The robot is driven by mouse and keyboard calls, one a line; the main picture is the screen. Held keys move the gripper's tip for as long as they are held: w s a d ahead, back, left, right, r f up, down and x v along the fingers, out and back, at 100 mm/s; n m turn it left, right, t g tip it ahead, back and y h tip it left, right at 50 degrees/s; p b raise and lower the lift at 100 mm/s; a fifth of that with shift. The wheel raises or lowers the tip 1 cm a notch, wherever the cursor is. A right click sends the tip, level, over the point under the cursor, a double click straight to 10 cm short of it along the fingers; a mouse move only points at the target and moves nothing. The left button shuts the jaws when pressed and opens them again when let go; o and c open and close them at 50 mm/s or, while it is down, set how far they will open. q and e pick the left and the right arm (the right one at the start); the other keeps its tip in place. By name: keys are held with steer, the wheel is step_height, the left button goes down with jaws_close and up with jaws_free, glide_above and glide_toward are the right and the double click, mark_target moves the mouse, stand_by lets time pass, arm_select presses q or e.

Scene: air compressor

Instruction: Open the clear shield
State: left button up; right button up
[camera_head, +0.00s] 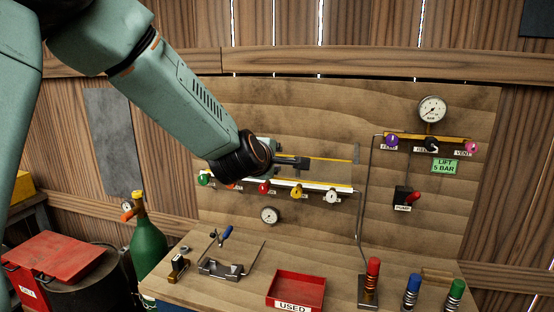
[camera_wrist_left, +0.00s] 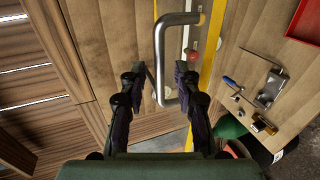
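The clear shield (camera_head: 332,172) is a see-through panel with yellow edges, in front of the row of coloured knobs on the wooden board in the head view. My left gripper (camera_head: 298,162) is in front of it and hides its left part. In the left wrist view a grey U-shaped metal handle (camera_wrist_left: 159,62) stands by the yellow edge strip (camera_wrist_left: 209,65). The fingers of my left gripper (camera_wrist_left: 158,74) are apart, one on each side of the handle, with gaps to it. I cannot tell how deep the handle sits between them. My right gripper is not in view.
Red (camera_head: 264,188), yellow (camera_head: 296,191) and white (camera_head: 331,196) knobs line the board. A gauge (camera_head: 432,109) is at upper right. On the bench are a red tray (camera_head: 296,289), a metal clamp-like device (camera_head: 221,268) and coloured fittings. A green cylinder (camera_head: 148,250) stands at left.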

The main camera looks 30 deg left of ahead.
arm_select(q)
steer(key=v, duration=0.4)
steer(key=shift+s+d+r, duration=0.1)
steer(key=shift+s+r, duration=0.05)
steer(key=shift+s, duration=0.15)
steer(key=shift+s+r, duration=0.1)
steer(key=shift+s, duration=0.1)
